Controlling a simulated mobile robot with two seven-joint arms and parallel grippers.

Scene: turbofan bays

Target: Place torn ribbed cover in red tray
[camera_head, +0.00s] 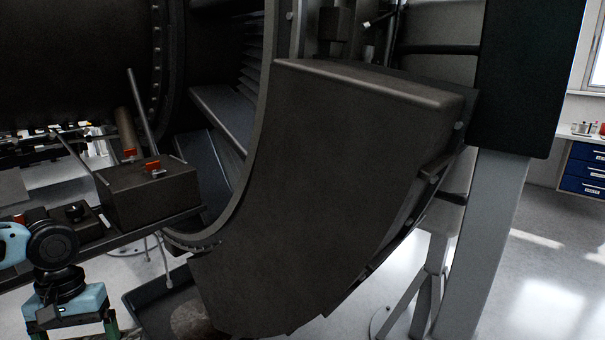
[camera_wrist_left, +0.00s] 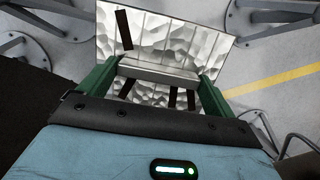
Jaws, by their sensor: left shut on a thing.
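The torn ribbed cover (camera_wrist_left: 190,45) looks like a crinkled silver sheet with dark slots or tears in the left wrist view. My left gripper (camera_wrist_left: 157,74) is shut on it, with a green finger on either side and the sheet reaching beyond the fingertips. In the head view my left gripper (camera_head: 80,331) is at the bottom left, pointing down. Its fingertips and the cover are cut off there by the lower edge. No red tray shows in either view. My right gripper is out of view.
A large dark curved engine cowl (camera_head: 330,180) fills the middle of the head view. A brown box (camera_head: 150,190) with red-tagged parts sits on a ledge close to my left arm. A dark open tray (camera_head: 137,302) lies below. Stand legs (camera_wrist_left: 45,15) and open floor show in the wrist view.

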